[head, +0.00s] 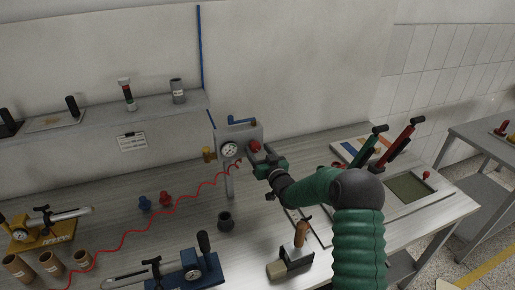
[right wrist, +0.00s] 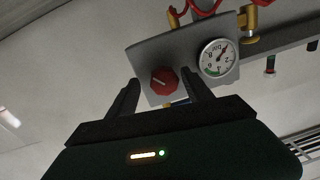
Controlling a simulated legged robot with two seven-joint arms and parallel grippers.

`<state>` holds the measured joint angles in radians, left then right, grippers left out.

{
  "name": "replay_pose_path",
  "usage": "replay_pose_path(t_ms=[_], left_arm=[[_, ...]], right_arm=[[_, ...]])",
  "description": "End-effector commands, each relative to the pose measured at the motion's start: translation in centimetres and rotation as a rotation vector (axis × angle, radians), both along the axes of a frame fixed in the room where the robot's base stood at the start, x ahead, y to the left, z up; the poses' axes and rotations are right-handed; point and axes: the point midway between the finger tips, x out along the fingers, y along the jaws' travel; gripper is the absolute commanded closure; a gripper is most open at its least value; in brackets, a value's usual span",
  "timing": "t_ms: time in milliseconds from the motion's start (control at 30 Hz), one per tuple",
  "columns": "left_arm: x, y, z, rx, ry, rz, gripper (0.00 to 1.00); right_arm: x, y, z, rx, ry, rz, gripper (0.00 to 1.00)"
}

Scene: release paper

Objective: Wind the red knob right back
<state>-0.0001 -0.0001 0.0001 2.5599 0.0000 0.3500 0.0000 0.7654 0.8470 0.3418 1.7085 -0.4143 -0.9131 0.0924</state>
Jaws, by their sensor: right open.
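The red knob (head: 254,146) sits on the grey panel (head: 250,132) beside a round white dial gauge (head: 229,150). In the right wrist view the knob (right wrist: 164,81) is a faceted red disc with a light line on its face, and the gauge (right wrist: 216,58) is to its right. My green right gripper (head: 266,162) is open, close in front of the knob. In the right wrist view the two dark fingers of my gripper (right wrist: 160,80) stand either side of the knob, with gaps visible; I cannot tell how deep they reach. My left gripper is not in view.
A red coiled hose (head: 150,222) runs from the panel across the bench. A brass fitting (head: 209,154) and a blue lever (head: 241,121) sit on the panel. A dark cup (head: 226,221) and a blue clamp device (head: 193,268) stand in front. Red-handled and green-handled levers are at right.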

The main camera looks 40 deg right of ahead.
Motion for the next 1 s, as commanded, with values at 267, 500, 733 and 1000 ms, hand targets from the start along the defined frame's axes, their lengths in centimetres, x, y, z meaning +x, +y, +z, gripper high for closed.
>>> replay_pose_path(t_ms=[267,500,733,1000], left_arm=[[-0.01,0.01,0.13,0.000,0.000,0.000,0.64],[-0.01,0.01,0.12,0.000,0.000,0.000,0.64],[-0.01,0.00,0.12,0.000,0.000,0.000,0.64],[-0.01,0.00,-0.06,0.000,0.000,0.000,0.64]], right_arm=[[0.89,-0.03,0.03,-0.002,0.000,0.000,0.41],[0.86,-0.20,-0.05,0.000,0.001,-0.001,0.62],[0.87,-0.18,-0.09,0.000,0.002,-0.001,0.92],[0.87,-0.20,-0.18,-0.008,0.005,-0.001,1.00]])
